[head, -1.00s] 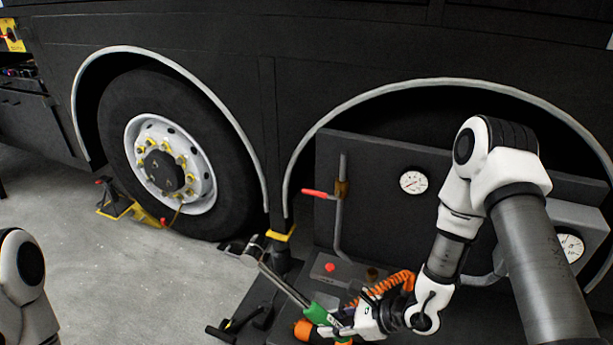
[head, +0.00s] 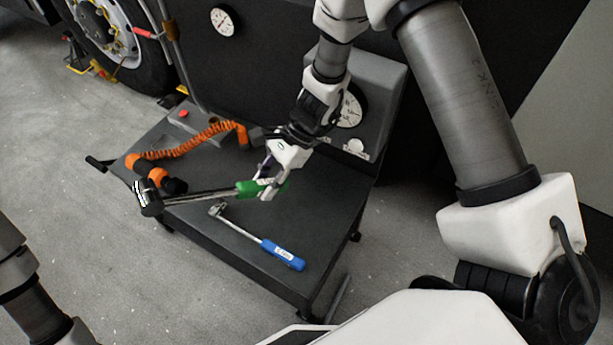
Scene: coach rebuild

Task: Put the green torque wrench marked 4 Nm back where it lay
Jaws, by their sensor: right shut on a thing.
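The green torque wrench (head: 210,195) is in my right gripper (head: 266,186), which is shut on its green handle. Its steel shaft points left, and its dark head (head: 148,198) is near the left edge of the dark cart top (head: 225,260). The wrench appears to be held above the cart top, though the exact gap cannot be told. Its 4 Nm marking cannot be read. My left gripper is out of view; only part of my left arm shows at the lower left.
A blue-handled torque wrench (head: 280,254) lies on the front part of the cart. An orange coiled hose (head: 190,143) and an orange-and-black tool (head: 150,172) lie at its back left. A gauge box (head: 382,100) stands at the back right. Bare cart top lies around the blue wrench.

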